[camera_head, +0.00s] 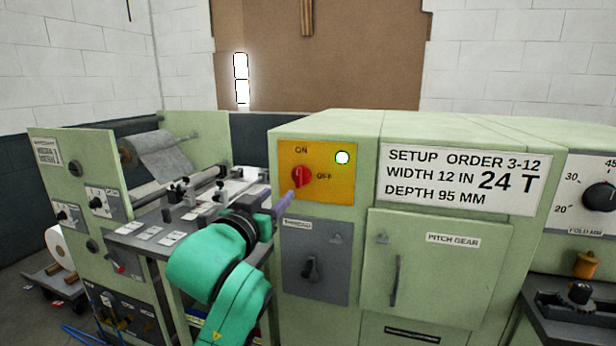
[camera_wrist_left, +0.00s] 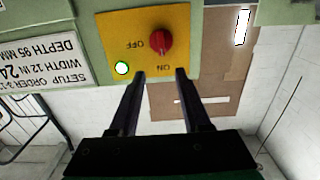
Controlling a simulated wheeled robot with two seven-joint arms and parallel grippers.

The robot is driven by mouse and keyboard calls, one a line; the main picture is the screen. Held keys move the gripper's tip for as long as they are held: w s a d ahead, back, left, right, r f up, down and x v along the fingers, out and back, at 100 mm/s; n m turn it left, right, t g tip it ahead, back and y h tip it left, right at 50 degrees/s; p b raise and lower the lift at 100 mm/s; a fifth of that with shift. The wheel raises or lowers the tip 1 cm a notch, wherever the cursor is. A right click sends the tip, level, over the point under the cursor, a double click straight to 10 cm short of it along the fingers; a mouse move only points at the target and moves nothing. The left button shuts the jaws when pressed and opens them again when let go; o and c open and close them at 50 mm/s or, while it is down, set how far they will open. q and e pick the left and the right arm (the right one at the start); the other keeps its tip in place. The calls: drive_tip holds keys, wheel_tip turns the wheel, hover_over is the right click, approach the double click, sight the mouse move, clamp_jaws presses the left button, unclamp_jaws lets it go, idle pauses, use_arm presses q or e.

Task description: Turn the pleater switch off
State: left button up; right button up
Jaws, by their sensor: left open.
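The pleater switch is a red knob (camera_head: 301,176) on a yellow plate (camera_head: 335,190) on the green machine's front. ON is printed above it and OFF to its right. The knob appears turned toward ON, and the round lamp (camera_head: 342,158) glows pale green. My left gripper (camera_head: 288,201) is just below and left of the knob in the head view. In the left wrist view the knob (camera_wrist_left: 161,41) appears upside down beyond the fingertips, in line with the gap between the fingers (camera_wrist_left: 160,73). The fingers are open and empty, apart from the knob. My right gripper is out of view.
A grey plate with a black switch (camera_head: 311,268) sits below the yellow plate. The pitch gear door (camera_head: 425,270) and setup order sign (camera_head: 462,178) are to the right. A roll of material (camera_head: 160,150) and feed table lie to the left.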

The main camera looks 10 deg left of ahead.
sight(297, 175)
use_arm(q)
drive_tip(key=w+p, duration=0.1)
drive_tip(key=w, duration=0.3)
drive_tip(key=w+p, duration=0.1)
drive_tip(key=w, duration=0.6)
drive_tip(key=shift+w+d+r+p, duration=0.1)
drive_tip(key=shift+w+d+p, duration=0.15)
drive_tip(key=shift+w+p, duration=0.15)
drive_tip(key=shift+w+a, duration=0.1)
drive_tip(key=shift+w, duration=0.3)
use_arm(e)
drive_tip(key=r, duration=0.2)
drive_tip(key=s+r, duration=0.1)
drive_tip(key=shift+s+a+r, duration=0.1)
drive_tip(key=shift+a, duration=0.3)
use_arm(q)
clamp_jaws()
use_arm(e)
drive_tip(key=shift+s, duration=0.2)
